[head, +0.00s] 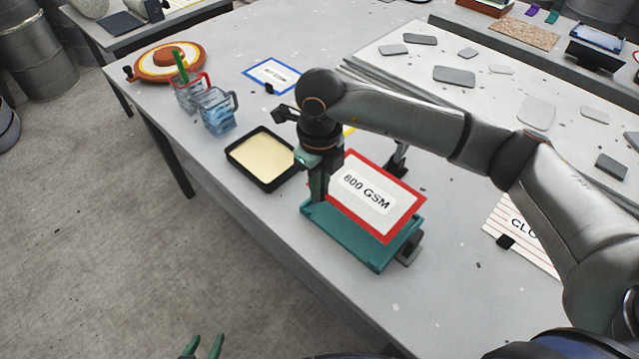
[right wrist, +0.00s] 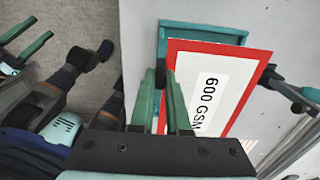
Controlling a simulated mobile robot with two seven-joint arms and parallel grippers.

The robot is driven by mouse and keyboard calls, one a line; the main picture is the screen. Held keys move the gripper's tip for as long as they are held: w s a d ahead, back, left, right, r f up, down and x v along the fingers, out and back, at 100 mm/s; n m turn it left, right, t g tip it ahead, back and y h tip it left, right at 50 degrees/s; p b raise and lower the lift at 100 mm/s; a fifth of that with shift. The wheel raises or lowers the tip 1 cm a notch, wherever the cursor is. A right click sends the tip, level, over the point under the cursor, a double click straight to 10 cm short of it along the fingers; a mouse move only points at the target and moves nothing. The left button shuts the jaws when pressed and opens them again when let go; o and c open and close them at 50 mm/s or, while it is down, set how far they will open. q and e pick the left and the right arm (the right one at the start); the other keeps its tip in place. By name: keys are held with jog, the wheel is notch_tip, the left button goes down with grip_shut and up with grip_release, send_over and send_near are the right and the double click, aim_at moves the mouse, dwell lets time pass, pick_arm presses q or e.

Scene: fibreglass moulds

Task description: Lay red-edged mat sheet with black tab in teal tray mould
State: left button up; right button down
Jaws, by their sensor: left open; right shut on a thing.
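The red-edged mat sheet (head: 378,196), labelled 600 GSM, is over the teal tray mould (head: 340,246), offset toward its back and right side. It covers much of the mould; the front and left rim show. I cannot tell whether the sheet touches the rim. In the right wrist view the sheet (right wrist: 225,75) overhangs the mould (right wrist: 195,28) on the right. My left gripper (head: 204,345) is open and empty, away from the table at the bottom.
A black tray with cream contents (head: 262,158) stands close left of the mould. A dark clamp-like part (head: 398,160) stands behind the mould. A striped sheet (head: 515,222) lies right.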

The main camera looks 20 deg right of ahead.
notch_tip(320, 180, down, 7)
jog(key=b, duration=0.6)
jog(key=shift+r, duration=0.1)
dwell(0.3)
jog(key=shift+f+b, duration=0.2)
jog(key=shift+b, duration=0.4)
dwell(0.3)
jog(key=shift+f, duration=0.25)
jog(key=shift+f+b, duration=0.4)
jog(key=shift+b, duration=0.2)
jog(key=shift+f, duration=0.1)
dwell(0.3)
